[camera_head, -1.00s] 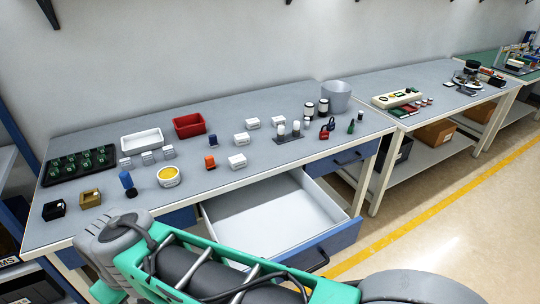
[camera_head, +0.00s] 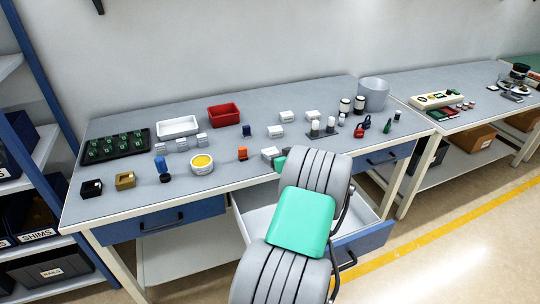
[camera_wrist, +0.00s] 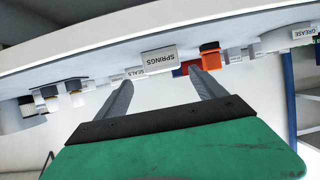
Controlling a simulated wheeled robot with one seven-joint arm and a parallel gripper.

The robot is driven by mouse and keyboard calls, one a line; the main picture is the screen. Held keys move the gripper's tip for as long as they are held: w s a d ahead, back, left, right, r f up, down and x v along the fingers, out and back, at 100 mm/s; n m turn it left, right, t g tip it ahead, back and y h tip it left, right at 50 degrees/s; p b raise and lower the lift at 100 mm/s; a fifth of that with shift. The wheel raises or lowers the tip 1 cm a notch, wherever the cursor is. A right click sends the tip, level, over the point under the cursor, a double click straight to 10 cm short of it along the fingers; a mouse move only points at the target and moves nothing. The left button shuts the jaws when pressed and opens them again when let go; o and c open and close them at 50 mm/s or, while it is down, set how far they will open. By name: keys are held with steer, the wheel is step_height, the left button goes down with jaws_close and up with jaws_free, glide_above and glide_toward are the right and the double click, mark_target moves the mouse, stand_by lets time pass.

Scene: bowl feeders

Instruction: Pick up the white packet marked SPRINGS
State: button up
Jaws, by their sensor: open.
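The white packet marked SPRINGS (camera_wrist: 158,60) shows upside down in the wrist view, just past my fingertips and roughly between them. In the head view, the white packet (camera_head: 268,153) near the table's front edge, right of the orange part, appears to be the same one; its label is not legible there. My gripper (camera_wrist: 163,84) is open and empty, its two grey fingers spread towards the packet and apart from it. In the head view my arm hides most of my gripper.
An orange part (camera_head: 242,153) stands close to the packet. A packet marked SEALS (camera_wrist: 130,74) is behind it. Several other white packets (camera_head: 275,131) and small metal posts (camera_head: 315,129) are nearby. An open drawer (camera_head: 374,234) juts out below the table edge.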

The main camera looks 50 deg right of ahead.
mark_target(272, 153)
steer(key=x, duration=0.2)
steer(key=p+x, duration=0.1)
steer(key=x, duration=0.3)
steer(key=shift+a+f, duration=0.2)
steer(key=shift+a, duration=0.15)
steer(key=c, duration=1.5)
